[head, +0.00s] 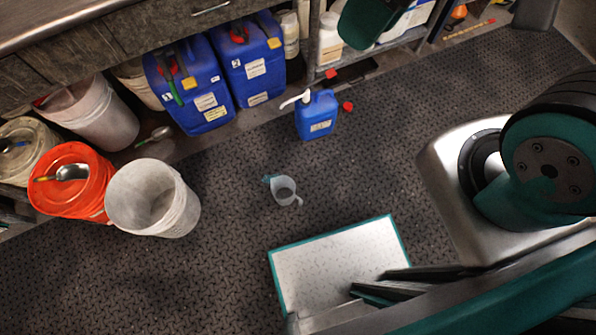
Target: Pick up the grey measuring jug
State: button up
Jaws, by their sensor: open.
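The grey measuring jug (285,193) is small and translucent. It stands on the dark textured floor near the middle of the head view, with its handle towards the lower right. A small bluish piece shows at its upper left edge; I cannot tell if it belongs to the jug. My gripper (367,284) is at the lower right, its two dark fingers pointing left. It is open, with nothing seen between the fingers, and well apart from the jug.
A white teal-rimmed panel (330,255) lies below the jug. A blue pump bottle (317,118) stands above it. A white bucket (182,212) and orange bucket (72,205) stand left. Blue canisters (190,65) stand by the cabinet. Floor around the jug is clear.

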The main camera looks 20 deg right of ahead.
aim_at(282, 187)
jog(key=k, duration=0.75)
jog(key=u, duration=2.15)
jog(key=i, duration=1.55)
jog(key=z, duration=2)
